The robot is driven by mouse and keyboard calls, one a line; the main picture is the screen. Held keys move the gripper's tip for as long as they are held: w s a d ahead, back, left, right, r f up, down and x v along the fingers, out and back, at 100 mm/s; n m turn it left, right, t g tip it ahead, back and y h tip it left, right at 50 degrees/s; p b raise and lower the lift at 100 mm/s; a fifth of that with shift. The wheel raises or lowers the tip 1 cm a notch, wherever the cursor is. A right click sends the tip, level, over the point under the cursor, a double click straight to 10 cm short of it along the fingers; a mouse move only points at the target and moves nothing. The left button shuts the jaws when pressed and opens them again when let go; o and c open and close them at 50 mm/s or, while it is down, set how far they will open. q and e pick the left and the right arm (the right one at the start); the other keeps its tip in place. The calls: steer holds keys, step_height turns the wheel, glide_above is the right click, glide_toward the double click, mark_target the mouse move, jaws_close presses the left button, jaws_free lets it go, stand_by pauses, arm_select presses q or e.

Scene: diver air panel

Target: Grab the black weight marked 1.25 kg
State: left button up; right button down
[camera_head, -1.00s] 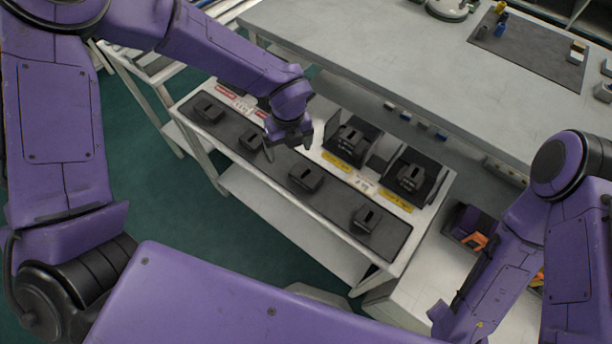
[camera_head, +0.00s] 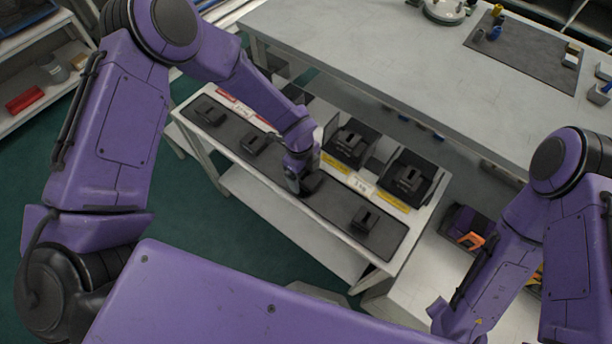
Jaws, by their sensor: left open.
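Several black weights with slotted handles stand in a row on a dark mat (camera_head: 336,205) on a white cart. From the left they are a first weight (camera_head: 209,113), a second weight (camera_head: 255,144), a third weight (camera_head: 312,184) and a fourth weight (camera_head: 366,219). Any markings on them are too small to read, so I cannot tell which is 1.25 kg. My left gripper (camera_head: 298,186) is open, pointing down at the third weight and partly hiding it. Whether its fingers straddle or touch the weight is unclear. My right gripper is out of view.
Two black bins, a left bin (camera_head: 331,150) and a right bin (camera_head: 393,183), hold more black weights behind the mat. Yellow and red labels lie along the mat's far edge. A grey workbench (camera_head: 380,60) stands beyond the cart.

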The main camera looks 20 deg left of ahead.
arm_select(q)
steer(key=shift+f+b, duration=0.25)
steer(key=shift+b, duration=0.1)
stand_by(0.3)
steer(key=shift+c, duration=0.3)
steer(key=shift+r, duration=0.1)
jaws_close()
